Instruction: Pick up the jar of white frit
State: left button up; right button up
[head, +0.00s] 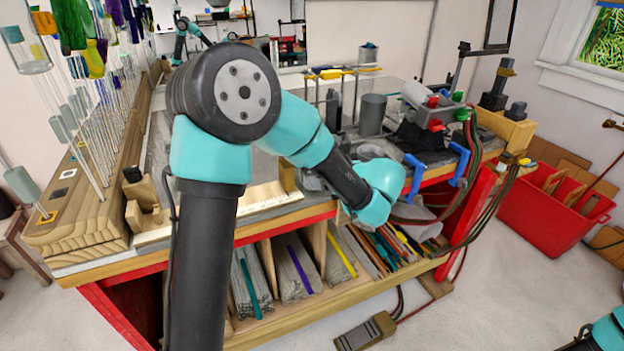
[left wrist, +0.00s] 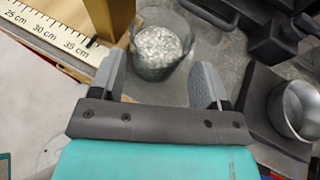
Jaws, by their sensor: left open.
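The jar of white frit (left wrist: 158,45) is a clear glass jar filled with white grains. It stands upright on the grey bench top, at the top middle of the left wrist view. My left gripper (left wrist: 161,68) is open, with its two grey fingers on either side of the jar's near part and nothing clamped. I cannot tell whether a finger touches the glass. In the head view my left arm crosses the middle of the bench, and I cannot make out its fingers or the jar there. Only a piece of my right arm shows at the bottom right corner.
A wooden block (left wrist: 108,18) and a ruler (left wrist: 50,32) lie left of the jar. A metal cup (left wrist: 298,108) on a dark base stands to the right, with dark hardware behind. Glass rods (head: 90,130) stand in a rack at left. A red bin (head: 545,215) is at right.

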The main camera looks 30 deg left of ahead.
pick_arm(q)
jog(key=shift+x, duration=2.55)
jog(key=shift+c, duration=0.3)
jog(key=c, duration=0.7)
jog(key=shift+o, duration=0.2)
jog(key=shift+r, duration=0.15)
notch_tip(320, 180, up, 10)
